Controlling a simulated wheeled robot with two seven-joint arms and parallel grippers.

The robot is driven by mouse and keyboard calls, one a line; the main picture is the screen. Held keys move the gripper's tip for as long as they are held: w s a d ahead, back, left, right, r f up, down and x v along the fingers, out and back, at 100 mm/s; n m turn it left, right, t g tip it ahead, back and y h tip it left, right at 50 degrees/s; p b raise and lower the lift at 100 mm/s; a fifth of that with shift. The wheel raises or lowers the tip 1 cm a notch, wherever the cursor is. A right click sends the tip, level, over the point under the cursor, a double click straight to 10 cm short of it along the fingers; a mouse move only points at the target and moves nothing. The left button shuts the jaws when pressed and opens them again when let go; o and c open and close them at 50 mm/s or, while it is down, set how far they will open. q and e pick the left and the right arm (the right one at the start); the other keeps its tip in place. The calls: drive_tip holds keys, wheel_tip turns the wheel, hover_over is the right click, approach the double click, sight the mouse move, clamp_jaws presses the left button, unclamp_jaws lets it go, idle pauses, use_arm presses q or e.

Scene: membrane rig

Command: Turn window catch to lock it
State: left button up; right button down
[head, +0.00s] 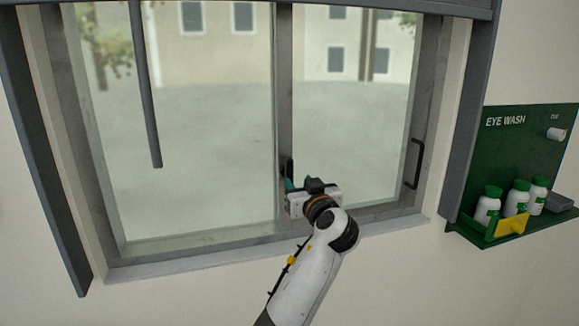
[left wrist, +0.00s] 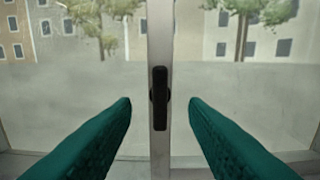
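The window catch (left wrist: 160,98) is a small black upright bar on the grey middle stile of the window. In the left wrist view it stands vertical, centred between my two green fingertips. My left gripper (left wrist: 160,103) is open, with a finger on each side of the catch and a clear gap to it. In the head view my left gripper (head: 295,184) is at the lower part of the middle stile, and the catch (head: 289,168) shows just above it, partly hidden. My right gripper is not in view.
The window frame (head: 427,100) has a black pull handle (head: 415,163) at its right. A grey rod (head: 145,90) hangs before the left pane. A green eye wash station (head: 510,150) with several bottles is on the right wall. A sill (head: 200,258) runs below.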

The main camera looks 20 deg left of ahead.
sight(290, 170)
use_arm(q)
drive_tip(key=p+x, duration=0.3)
drive_tip(key=x, duration=0.4)
drive_tip(key=shift+w+a+r, duration=0.15)
drive_tip(key=shift+w+a, duration=0.1)
drive_tip(key=shift+w, duration=0.05)
drive_tip(key=shift+w+a+f+p, duration=0.2)
drive_tip(key=shift+w+a+p, duration=0.25)
drive_tip(key=shift+w, duration=0.2)
drive_tip(key=c, duration=0.7)
